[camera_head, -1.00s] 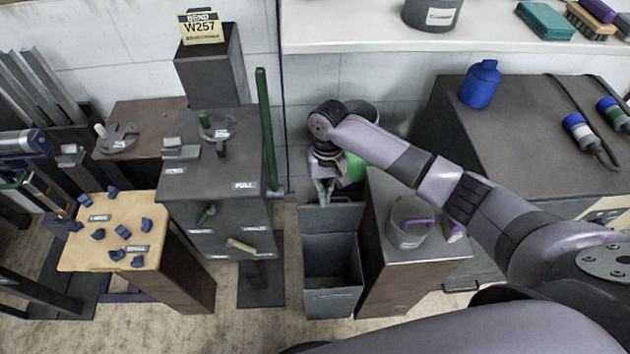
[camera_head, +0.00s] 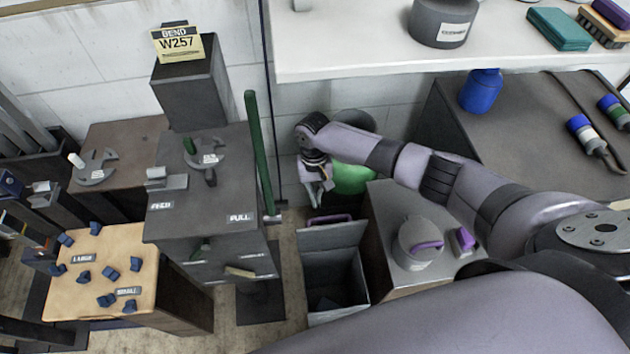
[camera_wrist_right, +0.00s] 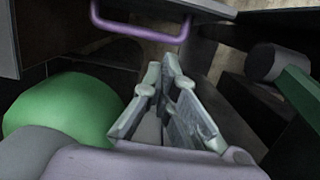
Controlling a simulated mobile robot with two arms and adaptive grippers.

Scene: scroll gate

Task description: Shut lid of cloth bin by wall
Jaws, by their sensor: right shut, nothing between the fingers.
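The cloth bin (camera_head: 318,316) is a dark grey open-topped box on the floor near the wall, with some dark contents low inside. Its lid (camera_head: 330,238) stands raised at the bin's back edge, with a purple handle (camera_head: 328,219) along its top. My right gripper (camera_head: 315,201) is shut and empty, just behind and above the lid, on the wall side. In the right wrist view its closed fingers (camera_wrist_right: 168,72) point toward the purple handle (camera_wrist_right: 140,33), with a gap between them. My left gripper is not in view.
A green rounded object (camera_head: 352,180) is close beside my right gripper. A green pole (camera_head: 259,150) stands to its left. A dark cabinet (camera_head: 205,220) and a low stand with a lidded grey pot (camera_head: 417,245) flank the bin.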

